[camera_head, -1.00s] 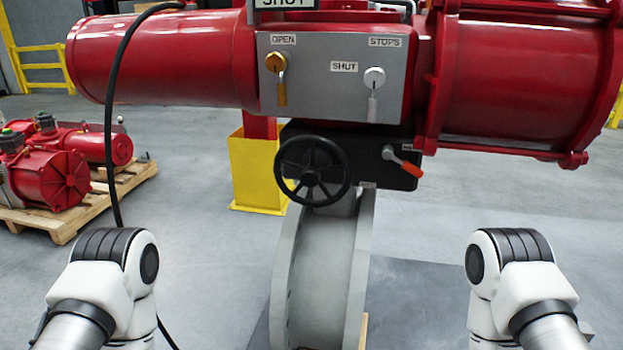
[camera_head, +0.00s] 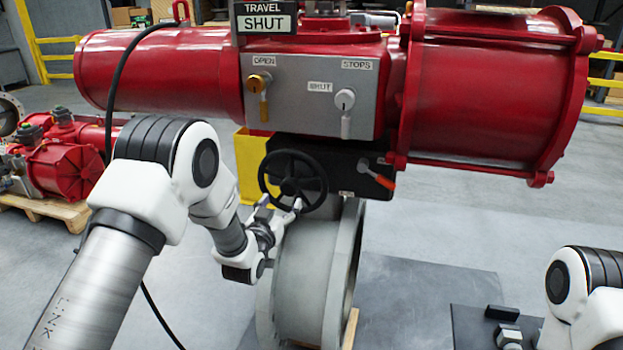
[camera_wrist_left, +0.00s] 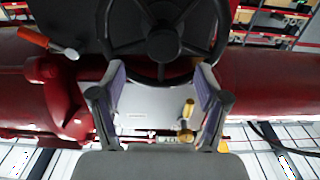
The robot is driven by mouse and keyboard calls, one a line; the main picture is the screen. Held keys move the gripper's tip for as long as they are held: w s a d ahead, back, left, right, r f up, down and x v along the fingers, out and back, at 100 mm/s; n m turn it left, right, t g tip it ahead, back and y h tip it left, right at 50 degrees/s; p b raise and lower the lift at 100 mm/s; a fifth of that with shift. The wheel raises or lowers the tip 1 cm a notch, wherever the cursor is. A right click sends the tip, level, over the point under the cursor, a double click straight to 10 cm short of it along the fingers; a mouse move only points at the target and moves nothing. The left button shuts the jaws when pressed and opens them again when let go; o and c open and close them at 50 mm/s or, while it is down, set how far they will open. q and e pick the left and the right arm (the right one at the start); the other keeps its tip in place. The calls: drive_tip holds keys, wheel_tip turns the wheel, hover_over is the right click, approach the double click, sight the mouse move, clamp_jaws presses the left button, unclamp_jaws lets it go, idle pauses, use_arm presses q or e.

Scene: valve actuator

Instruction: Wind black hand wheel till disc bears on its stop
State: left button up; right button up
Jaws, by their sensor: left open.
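The black hand wheel (camera_head: 291,186) with spokes stands on the front of a black gear housing (camera_head: 345,165), below the red actuator. My left gripper (camera_head: 281,206) is open at the wheel's lower rim. In the left wrist view its two fingers (camera_wrist_left: 162,78) stand apart, with the wheel (camera_wrist_left: 163,43) just beyond and between them; I cannot tell whether they touch the rim. The grey valve body (camera_head: 305,280) is below; its disc is not visible. A travel sign (camera_head: 265,20) on top reads SHUT. My right gripper is out of view.
A grey panel (camera_head: 312,90) carries a yellow OPEN lever (camera_head: 261,85) and a white STOPS lever (camera_head: 345,100). An orange-handled lever (camera_head: 378,178) sits right of the wheel. A black cable hangs at left. A dark tray (camera_head: 468,325) with small parts is at lower right.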

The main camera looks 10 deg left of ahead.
sight(289, 191)
use_arm(q)
drive_tip(key=w+p, duration=0.1)
drive_tip(key=w, duration=0.6)
drive_tip(key=shift+f+p, duration=0.1)
drive_tip(key=shift+p, duration=0.25)
drive_tip(key=shift+w, duration=0.45)
drive_tip(key=shift+a+f, duration=0.1)
drive_tip(key=shift+a, duration=0.05)
clamp_jaws()
